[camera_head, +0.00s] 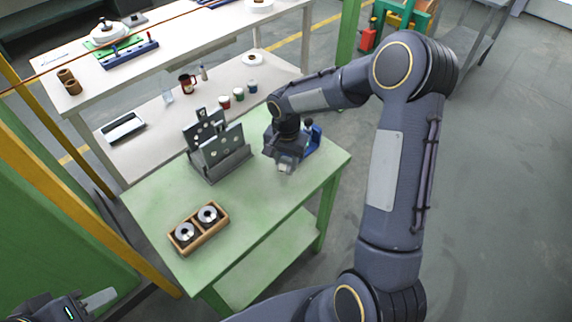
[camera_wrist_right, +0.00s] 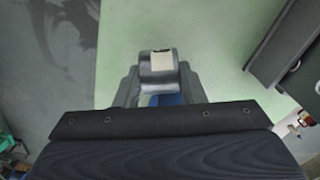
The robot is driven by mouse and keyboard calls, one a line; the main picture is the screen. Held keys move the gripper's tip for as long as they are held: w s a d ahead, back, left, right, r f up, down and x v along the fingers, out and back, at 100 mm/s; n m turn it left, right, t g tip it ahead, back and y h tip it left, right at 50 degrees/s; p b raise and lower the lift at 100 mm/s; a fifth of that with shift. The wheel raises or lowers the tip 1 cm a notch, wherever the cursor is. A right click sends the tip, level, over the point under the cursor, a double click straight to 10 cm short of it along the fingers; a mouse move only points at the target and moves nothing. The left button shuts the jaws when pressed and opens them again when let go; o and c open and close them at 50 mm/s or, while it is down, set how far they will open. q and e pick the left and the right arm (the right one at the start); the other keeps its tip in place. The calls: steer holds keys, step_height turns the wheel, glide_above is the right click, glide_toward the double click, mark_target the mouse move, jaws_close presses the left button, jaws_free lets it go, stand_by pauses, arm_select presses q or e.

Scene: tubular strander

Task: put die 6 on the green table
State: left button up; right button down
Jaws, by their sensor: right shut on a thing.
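The green table (camera_head: 250,203) stands in front of me; its pale green top also fills the upper middle of the right wrist view (camera_wrist_right: 210,30). My right gripper (camera_head: 285,168) is over the table's right part, pointing down. In the right wrist view it is shut on a small grey rounded piece with a pale patch (camera_wrist_right: 161,62), taken to be die 6; no number is readable. I cannot tell whether the piece touches the table. My left gripper (camera_head: 98,300) is at the lower left corner, partly cut off, away from the table.
A wooden box (camera_head: 198,245) with two metal ring dies sits at the table's front left. A grey upright plate stand (camera_head: 222,150) is left of my right gripper. A blue object (camera_head: 312,138) is right beside it. White tables with cups stand behind. The table's front middle is clear.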

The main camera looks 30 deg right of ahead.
mark_target(286, 161)
steer(key=shift+f, duration=1.5)
steer(key=shift+f, duration=0.1)
steer(key=shift+f, duration=0.1)
steer(key=c, duration=0.9)
jaws_free()
